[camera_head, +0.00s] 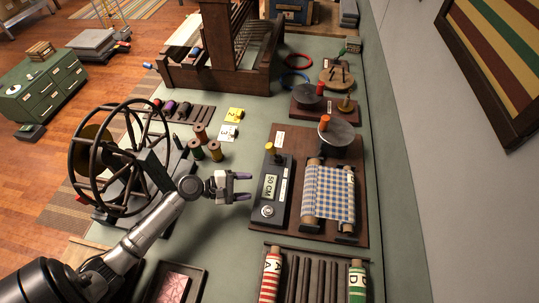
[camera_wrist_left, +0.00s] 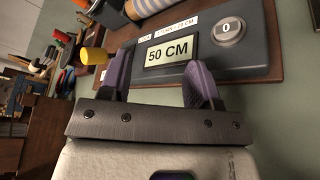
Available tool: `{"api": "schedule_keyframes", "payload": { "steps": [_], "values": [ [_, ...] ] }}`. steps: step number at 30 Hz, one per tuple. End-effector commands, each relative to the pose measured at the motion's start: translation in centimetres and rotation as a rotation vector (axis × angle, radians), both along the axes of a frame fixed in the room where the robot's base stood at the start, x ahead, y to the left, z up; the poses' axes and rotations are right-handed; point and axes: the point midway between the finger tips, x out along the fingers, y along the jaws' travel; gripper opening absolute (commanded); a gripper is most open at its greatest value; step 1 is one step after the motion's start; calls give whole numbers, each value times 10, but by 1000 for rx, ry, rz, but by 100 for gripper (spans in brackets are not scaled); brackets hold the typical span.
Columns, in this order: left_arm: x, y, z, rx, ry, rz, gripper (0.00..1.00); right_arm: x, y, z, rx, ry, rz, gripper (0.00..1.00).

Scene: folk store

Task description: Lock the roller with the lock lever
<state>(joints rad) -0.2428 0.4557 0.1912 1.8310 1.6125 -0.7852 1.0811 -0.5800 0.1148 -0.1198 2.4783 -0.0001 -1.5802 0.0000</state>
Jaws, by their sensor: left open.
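A roller wrapped in blue-and-white checked cloth (camera_head: 329,193) lies on a brown board (camera_head: 300,233). A grey disc with an orange knob (camera_head: 337,134) sits at its far end. Beside the roller is a dark box (camera_head: 264,212) whose display reads 50 CM. A yellow-tipped lever (camera_head: 269,147), likely the lock lever, stands at the box's far end. In the left wrist view its yellow tip (camera_wrist_left: 93,56) is left of the fingers. My left gripper (camera_head: 246,187) is open and empty, just left of the box and apart from the lever. In the left wrist view the fingers (camera_wrist_left: 163,72) frame the display.
A dark wheel frame (camera_head: 119,155) stands left, near my left arm. A rack with rolls (camera_head: 314,276) is in front. A wooden loom (camera_head: 223,70) stands at the back.

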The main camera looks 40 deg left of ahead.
Motion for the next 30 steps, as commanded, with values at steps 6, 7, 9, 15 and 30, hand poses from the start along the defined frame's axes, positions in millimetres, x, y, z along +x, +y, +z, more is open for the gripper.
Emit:
{"api": "schedule_keyframes", "payload": {
  "steps": [6,7,9,15,30],
  "values": [
    [22,50,11,-682,206,319,57,0,0,-4,0,-3,0,72],
    [24,54,12,-746,225,344,57,0,0,-4,0,-3,0,72],
    [26,62,13,-870,263,388,57,0,0,-4,0,-3,0,72],
    [29,74,14,-1083,329,454,57,0,-1,-4,-2,-3,2,72],
    [86,60,15,-1141,344,468,57,0,-2,-5,-9,-2,6,72]
  ]
}}
